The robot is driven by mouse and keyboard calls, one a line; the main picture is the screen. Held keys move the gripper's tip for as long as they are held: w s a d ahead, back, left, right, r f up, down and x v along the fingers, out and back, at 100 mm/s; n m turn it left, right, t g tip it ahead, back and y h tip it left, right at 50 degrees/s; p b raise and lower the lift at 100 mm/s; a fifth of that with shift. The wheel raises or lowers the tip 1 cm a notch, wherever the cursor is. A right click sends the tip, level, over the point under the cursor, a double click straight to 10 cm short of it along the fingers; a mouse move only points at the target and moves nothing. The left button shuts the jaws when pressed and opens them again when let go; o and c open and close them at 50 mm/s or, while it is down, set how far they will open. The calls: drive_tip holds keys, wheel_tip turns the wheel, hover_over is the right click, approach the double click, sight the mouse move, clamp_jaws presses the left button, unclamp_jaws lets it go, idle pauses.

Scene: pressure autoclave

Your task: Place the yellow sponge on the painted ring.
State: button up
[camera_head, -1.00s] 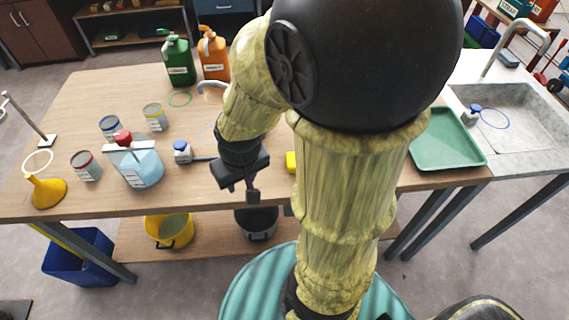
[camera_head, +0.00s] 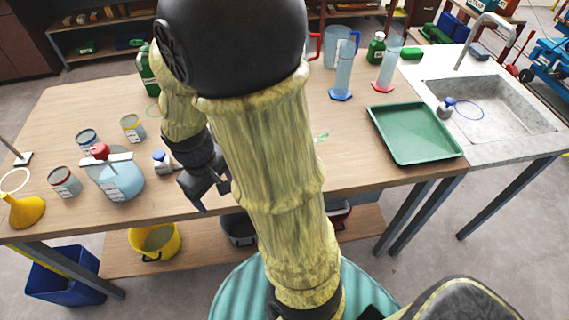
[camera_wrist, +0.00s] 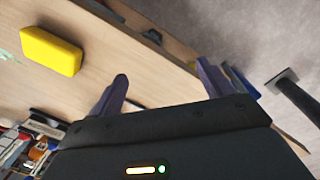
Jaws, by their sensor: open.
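The yellow sponge (camera_wrist: 50,51) lies on the wooden bench top at the upper left of the wrist view. In the head view my arm hides it. My gripper (camera_wrist: 163,75) is open and empty, its two fingers apart, with the sponge off to their left and not touched. In the head view my gripper (camera_head: 206,195) hangs near the bench's front edge, right of a small white bottle with a blue cap.
Tins, a blue flask (camera_head: 118,178) and a yellow funnel (camera_head: 24,211) stand on the left. A green tray (camera_head: 415,133) lies right, before the sink (camera_head: 490,105). Measuring cylinders stand behind. Green marks (camera_head: 321,137) show on clear bench right of my arm.

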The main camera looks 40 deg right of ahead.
drive_tip(key=w+d+f+n+g+h, duration=0.1)
drive_tip(key=n, duration=0.1)
drive_tip(key=w+d+n+g+h, duration=0.2)
drive_tip(key=w+d+f+n+g+h, duration=0.1)
drive_tip(key=d+g+h, duration=0.1)
drive_tip(key=shift+w+f+n, duration=0.15)
drive_tip(key=shift+f+n, duration=0.2)
drive_tip(key=shift+n, duration=0.05)
drive_tip(key=w+n+h, duration=0.1)
drive_tip(key=w+d+n+g+h, duration=0.1)
drive_tip(key=h, duration=0.1)
drive_tip(key=w+d+n+h, duration=0.1)
drive_tip(key=w, duration=0.1)
drive_tip(key=shift+d+r+g+h, duration=0.2)
drive_tip(key=shift+r+g+h, duration=0.1)
drive_tip(key=shift+r+g, duration=0.1)
drive_tip(key=shift+w+d+r+n+h, duration=0.15)
drive_tip(key=shift+w+n+h, duration=0.15)
drive_tip(key=shift+w+h, duration=0.25)
drive_tip(key=shift+s, duration=0.15)
drive_tip(key=shift+d, duration=0.15)
drive_tip(key=x, duration=1.2)
drive_tip(key=shift+s+p, duration=0.2)
drive_tip(key=shift+p, duration=0.15)
